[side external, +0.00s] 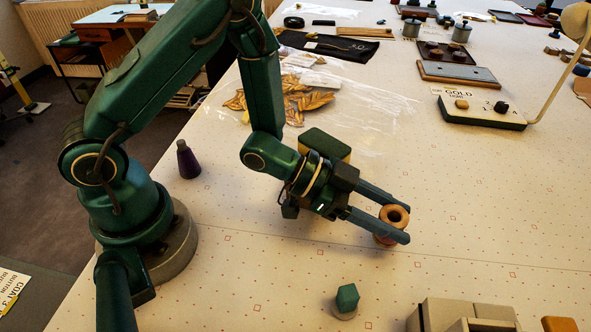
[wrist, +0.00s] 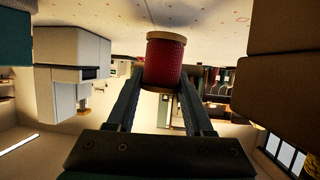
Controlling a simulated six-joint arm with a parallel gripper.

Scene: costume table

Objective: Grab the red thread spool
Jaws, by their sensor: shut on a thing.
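The red thread spool (wrist: 165,62) has pale wooden ends and stands out at the tips of my gripper in the wrist view. In the side view the spool (side external: 394,215) shows its round wooden top with a dark hole, between the two green fingers. My gripper (side external: 396,219) is shut on the spool, with one finger on each side of it. My gripper's fingers also show in the wrist view (wrist: 160,92). The spool is at or close to the table surface; I cannot tell whether it touches. Its lower part is partly hidden by the near finger.
A small green-topped block (side external: 347,299) stands in front of my gripper. Beige boxes (side external: 468,314) and an orange block (side external: 559,324) are at the front right. Gold leaf trim (side external: 301,97) lies behind. The table right of the spool is clear.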

